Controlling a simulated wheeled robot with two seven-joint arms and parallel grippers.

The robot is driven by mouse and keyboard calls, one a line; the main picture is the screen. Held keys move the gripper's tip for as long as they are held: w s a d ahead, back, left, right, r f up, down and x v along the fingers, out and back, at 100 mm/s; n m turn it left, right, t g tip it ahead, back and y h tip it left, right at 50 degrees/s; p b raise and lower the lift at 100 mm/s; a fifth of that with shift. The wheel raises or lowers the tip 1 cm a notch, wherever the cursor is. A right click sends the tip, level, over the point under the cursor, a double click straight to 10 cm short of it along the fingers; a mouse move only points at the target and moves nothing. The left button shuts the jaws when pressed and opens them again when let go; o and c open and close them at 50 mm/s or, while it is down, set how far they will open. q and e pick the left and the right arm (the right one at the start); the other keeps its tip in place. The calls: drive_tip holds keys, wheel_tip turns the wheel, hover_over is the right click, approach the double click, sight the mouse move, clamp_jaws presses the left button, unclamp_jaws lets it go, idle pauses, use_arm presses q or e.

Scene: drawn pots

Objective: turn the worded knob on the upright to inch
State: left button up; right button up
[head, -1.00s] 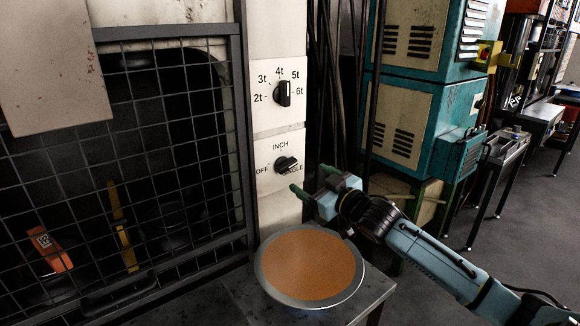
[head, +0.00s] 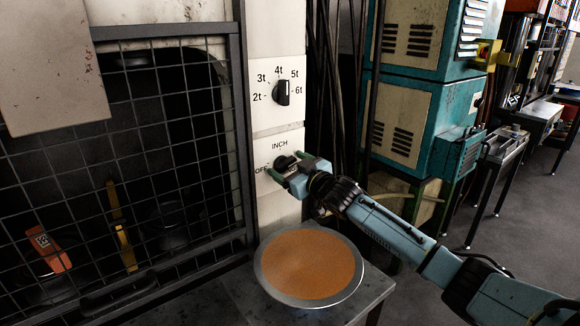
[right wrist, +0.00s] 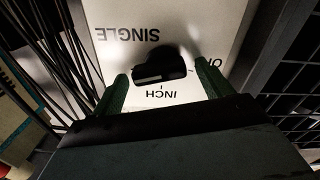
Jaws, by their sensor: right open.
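The worded knob (head: 282,162) is black and sits on the pale upright (head: 277,210), with INCH above it and OFF to its left. The SINGLE label is hidden in the head view by my right gripper (head: 286,166), but it shows upside down in the right wrist view. My right gripper is open, its green fingers at the knob. In the right wrist view the knob (right wrist: 158,64) lies ahead between the spread fingers (right wrist: 162,88), with INCH close below it. I cannot tell exactly which word the knob points at. My left gripper is not in view.
A second knob (head: 282,92) with tonnage marks is above on the same upright. A round pan with an orange-brown surface (head: 310,265) stands on a small table (head: 235,290) below my right gripper. A wire mesh guard (head: 150,180) is at left, dark cables at right.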

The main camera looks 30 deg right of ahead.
drive_tip(key=c, duration=1)
drive_tip(key=n+p, duration=0.1)
drive_tip(key=n, duration=0.1)
drive_tip(key=shift+r+n+p, duration=0.1)
drive_tip(key=shift+n+p, duration=0.2)
drive_tip(key=n+p, duration=0.1)
drive_tip(key=n, duration=0.2)
drive_tip(key=shift+a+n, duration=0.15)
drive_tip(key=shift+n, duration=0.15)
drive_tip(key=n+p, duration=0.1)
drive_tip(key=n, duration=0.3)
drive_tip(key=shift+a+n, duration=0.15)
drive_tip(key=shift+n, duration=0.15)
drive_tip(key=shift+a+f+n+p, duration=0.15)
drive_tip(key=shift+n+p, duration=0.25)
drive_tip(key=shift+n, duration=1.5)
